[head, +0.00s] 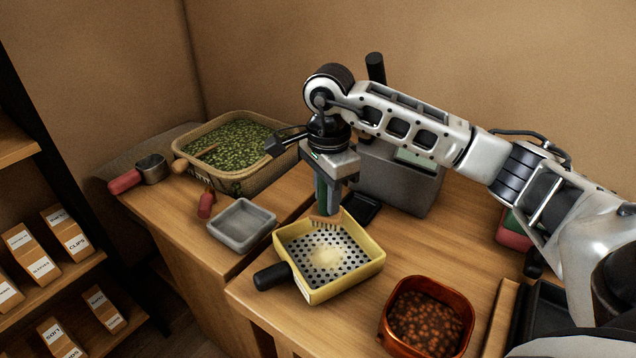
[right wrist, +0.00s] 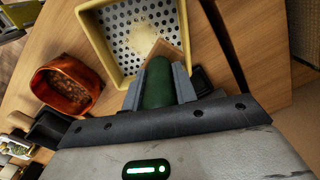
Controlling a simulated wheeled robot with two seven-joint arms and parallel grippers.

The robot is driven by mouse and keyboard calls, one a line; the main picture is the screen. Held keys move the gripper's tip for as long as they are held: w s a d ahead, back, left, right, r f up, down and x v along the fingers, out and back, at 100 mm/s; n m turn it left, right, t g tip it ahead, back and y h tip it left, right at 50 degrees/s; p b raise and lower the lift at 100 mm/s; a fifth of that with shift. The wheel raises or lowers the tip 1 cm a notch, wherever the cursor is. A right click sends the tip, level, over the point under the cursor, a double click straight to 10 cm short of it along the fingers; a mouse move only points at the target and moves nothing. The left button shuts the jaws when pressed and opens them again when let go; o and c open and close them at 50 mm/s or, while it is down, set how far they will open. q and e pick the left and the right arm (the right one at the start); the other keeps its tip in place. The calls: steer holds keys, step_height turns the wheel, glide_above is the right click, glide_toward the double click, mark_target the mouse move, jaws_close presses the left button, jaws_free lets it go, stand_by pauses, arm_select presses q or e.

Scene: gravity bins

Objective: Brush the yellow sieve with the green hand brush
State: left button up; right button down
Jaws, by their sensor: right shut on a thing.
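The yellow sieve (head: 376,268) sits on the wooden counter, with a perforated metal floor, a black handle at its left and a pale powdery heap in its middle. It also shows at the top of the right wrist view (right wrist: 97,45). My right gripper (head: 328,180) points down above the sieve's far edge. It is shut on the green hand brush (right wrist: 158,84), whose tan bristles (head: 326,219) reach down at the sieve's far wall. I cannot tell whether the bristles touch the sieve. My left gripper is not in view.
An orange-brown bowl (head: 385,325) of brown pieces stands right of the sieve. A grey tray (head: 241,240) and a bin of green pieces (head: 242,185) stand to the left, with a red-handled scoop (head: 151,169). A grey box (head: 400,185) stands behind.

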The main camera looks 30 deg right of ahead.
mark_target(327, 219)
steer(key=shift+s, duration=0.2)
steer(key=shift+f+b, duration=0.35)
steer(key=shift+b, duration=0.15)
step_height(327, 219, down, 4)
steer(key=b, duration=0.3)
steer(key=shift+w, duration=0.1)
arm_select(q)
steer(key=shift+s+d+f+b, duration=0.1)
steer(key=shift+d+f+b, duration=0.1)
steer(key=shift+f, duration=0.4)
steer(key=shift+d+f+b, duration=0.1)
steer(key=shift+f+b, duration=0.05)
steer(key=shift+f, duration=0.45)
arm_select(e)
steer(key=shift+f, duration=0.15)
arm_select(q)
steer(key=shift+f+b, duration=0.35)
steer(key=shift+b, duration=0.1)
arm_select(e)
steer(key=shift+f, duration=0.55)
